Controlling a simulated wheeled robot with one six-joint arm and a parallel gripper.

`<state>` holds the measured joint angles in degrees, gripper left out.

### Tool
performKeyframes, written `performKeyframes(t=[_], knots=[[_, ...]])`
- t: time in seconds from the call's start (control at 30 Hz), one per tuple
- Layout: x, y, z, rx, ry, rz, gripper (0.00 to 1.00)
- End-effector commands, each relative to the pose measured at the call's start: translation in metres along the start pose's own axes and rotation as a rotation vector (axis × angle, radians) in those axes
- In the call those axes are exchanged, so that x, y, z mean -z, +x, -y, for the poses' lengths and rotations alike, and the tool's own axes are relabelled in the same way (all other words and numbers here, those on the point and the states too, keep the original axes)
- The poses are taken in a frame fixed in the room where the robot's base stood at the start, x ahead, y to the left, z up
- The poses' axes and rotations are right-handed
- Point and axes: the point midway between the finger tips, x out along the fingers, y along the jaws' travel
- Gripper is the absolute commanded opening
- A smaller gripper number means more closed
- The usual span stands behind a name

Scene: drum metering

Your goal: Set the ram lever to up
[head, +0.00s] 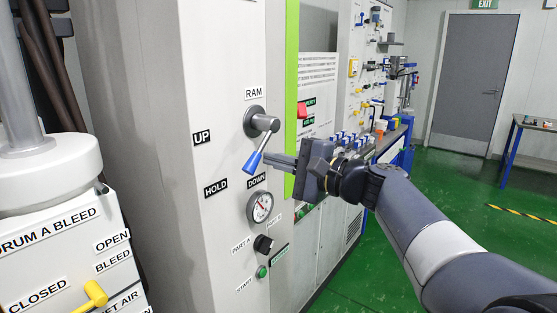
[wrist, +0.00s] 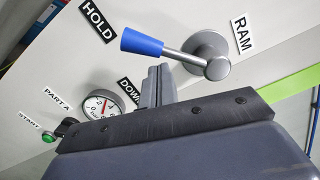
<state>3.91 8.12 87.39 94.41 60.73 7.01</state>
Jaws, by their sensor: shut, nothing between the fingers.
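The ram lever has a grey hub and shaft (head: 262,122) and a blue handle (head: 253,161) on the white panel. The handle points downward, between the HOLD label (head: 216,187) and the DOWN label (head: 257,181). The UP label (head: 201,138) is left of the hub. My gripper (head: 268,159) is shut and empty, its fingertips just right of the handle. In the wrist view, the fingertips (wrist: 159,70) are beside the shaft near the blue handle (wrist: 141,41). I cannot tell whether they touch it.
Below the lever are a round gauge (head: 260,207), a black knob (head: 263,244) and a green start button (head: 262,271). A drum bleed box with a yellow lever (head: 92,296) stands at lower left. Green floor (head: 450,185) is free at right.

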Motion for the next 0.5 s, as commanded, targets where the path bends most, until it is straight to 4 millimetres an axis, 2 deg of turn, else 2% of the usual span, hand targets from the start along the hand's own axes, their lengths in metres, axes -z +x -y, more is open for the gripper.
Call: performKeyframes(t=[0.5], knots=[[-0.0055, 0.0005, 0.0017, 0.006, 0.08, 0.001, 0.0]])
